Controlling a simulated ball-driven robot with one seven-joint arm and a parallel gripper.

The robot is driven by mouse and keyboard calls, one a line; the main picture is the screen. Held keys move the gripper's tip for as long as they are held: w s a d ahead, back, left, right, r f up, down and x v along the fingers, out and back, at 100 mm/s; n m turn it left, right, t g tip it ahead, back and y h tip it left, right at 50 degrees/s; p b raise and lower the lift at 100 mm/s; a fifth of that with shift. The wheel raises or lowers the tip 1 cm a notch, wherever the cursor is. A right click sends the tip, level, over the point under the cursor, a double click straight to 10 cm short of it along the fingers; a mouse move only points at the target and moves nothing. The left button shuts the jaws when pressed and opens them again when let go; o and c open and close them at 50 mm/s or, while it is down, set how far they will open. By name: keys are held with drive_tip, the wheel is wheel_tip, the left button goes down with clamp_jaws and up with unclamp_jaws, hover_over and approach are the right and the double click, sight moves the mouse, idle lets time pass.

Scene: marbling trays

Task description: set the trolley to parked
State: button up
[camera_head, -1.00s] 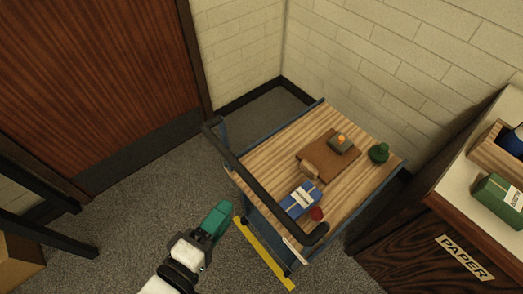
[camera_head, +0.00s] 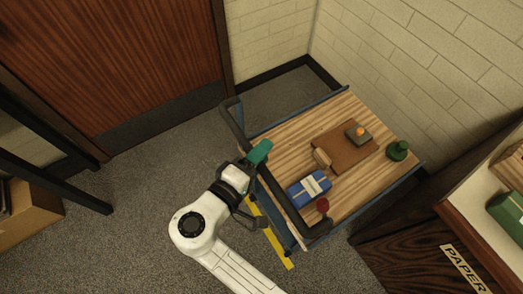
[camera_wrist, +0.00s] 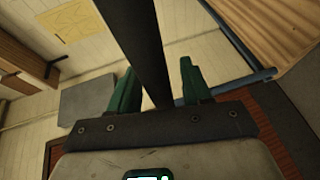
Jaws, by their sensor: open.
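The trolley (camera_head: 345,106) has a striped wooden top, a blue frame and a dark push handle (camera_head: 284,202) along its near left side. It stands near the corner by the brick wall. In the wrist view the dark handle bar (camera_wrist: 142,40) runs between the two open fingers of my gripper (camera_wrist: 158,92). I cannot tell whether they touch it. A yellow floor strip (camera_head: 279,248) lies beside the trolley, partly hidden by my arm.
On the trolley are a blue package (camera_head: 309,188), a red item (camera_head: 322,205), a brown board (camera_head: 338,143), an orange-topped grey block (camera_head: 358,133) and a green bottle (camera_head: 398,150). A cabinet labelled PAPER (camera_head: 467,271) stands right. Carpet is clear towards the door (camera_head: 110,60).

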drive_tip(key=shift+w+d+f, duration=0.1)
drive_tip(key=shift+w+d, duration=0.05)
drive_tip(key=shift+w, duration=0.1)
drive_tip(key=shift+c, duration=0.4)
clamp_jaws()
